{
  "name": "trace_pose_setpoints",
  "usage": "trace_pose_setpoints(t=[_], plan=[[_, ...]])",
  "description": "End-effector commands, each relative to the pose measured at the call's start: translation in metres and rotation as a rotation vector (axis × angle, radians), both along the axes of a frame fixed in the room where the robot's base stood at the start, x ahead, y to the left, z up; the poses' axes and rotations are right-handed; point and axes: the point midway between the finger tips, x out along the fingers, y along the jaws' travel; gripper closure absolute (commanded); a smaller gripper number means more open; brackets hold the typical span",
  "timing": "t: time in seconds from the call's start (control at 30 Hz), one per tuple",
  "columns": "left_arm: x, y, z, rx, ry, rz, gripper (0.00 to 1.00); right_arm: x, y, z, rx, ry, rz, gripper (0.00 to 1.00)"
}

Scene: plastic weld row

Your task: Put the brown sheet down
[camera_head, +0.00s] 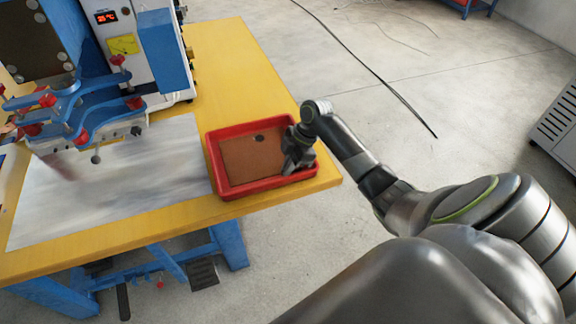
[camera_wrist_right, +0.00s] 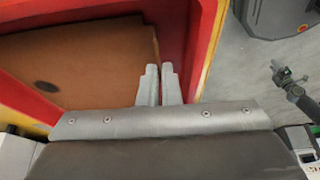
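The brown sheet (camera_head: 250,160) lies flat, or nearly so, inside the red tray (camera_head: 224,193). It has a dark round spot near its far edge. My right gripper (camera_head: 290,166) reaches down into the tray at the sheet's right edge. In the right wrist view the sheet (camera_wrist_right: 85,65) fills the left side. The right gripper's two fingers (camera_wrist_right: 160,82) are close together, with a narrow gap, at the sheet's edge. I cannot tell whether they pinch that edge or only stand beside it.
The tray stands at the right end of the yellow table (camera_head: 220,60). A blue and white machine (camera_head: 150,45) with red knobs stands left of it. A pale grey sheet (camera_head: 130,185) covers the table below the machine. Floor right of the table is open. A grey cabinet (camera_head: 560,125) stands far right.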

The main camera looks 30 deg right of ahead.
Motion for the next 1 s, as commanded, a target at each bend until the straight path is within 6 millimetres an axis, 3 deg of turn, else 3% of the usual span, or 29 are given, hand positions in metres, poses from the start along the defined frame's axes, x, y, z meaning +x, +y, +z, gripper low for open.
trace_pose_setpoints(t=[0.1, 0.47, 1.0], plan=[[0.000, -0.001, -0.001, -0.001, 0.000, 0.000, 0.64, 0.000, 0.000, -0.001, 0.000, 0.001, 0.000, 0.87], [0.000, -0.001, 0.001, -0.001, 0.000, 0.000, 0.64, 0.000, -0.001, 0.005, -0.001, -0.001, 0.000, 0.87], [0.000, 0.000, -0.006, -0.001, 0.000, 0.000, 0.64, -0.010, -0.039, 0.098, -0.002, -0.002, 0.000, 0.87]])
